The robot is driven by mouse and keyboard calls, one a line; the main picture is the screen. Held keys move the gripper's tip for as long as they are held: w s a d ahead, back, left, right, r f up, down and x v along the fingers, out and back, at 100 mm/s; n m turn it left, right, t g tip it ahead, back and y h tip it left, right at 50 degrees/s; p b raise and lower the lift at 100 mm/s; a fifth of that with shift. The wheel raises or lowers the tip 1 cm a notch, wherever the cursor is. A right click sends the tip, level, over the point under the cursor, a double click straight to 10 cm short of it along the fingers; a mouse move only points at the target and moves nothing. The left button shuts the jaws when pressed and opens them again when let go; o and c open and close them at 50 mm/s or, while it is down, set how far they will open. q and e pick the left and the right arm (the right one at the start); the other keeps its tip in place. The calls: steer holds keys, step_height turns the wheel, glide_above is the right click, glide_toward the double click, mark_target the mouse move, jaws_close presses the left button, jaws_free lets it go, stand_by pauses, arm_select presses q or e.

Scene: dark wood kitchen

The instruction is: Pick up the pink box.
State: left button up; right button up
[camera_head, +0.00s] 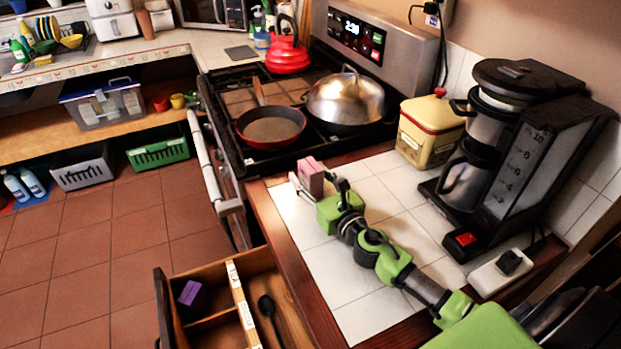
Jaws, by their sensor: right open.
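The pink box (311,176) stands on the white tiled counter near its left edge, close to the stove. My right arm, green and black, reaches in from the lower right across the counter. My right gripper (318,183) is open at the pink box, with one finger to the left of it and one to the right. The box appears to be between the fingers; I cannot tell whether they touch it. My left gripper is not in view.
An open drawer (238,303) below the counter holds a purple block (190,293) and a black spoon (267,307). A coffee maker (520,150) and yellow tin (430,130) stand along the wall. A red pan (271,127) and a domed lid (346,99) are on the stove.

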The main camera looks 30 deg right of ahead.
steer(key=shift+s, duration=0.1)
steer(key=shift+c, duration=0.5)
steer(key=c, duration=1.2)
steer(key=shift+r, duration=0.1)
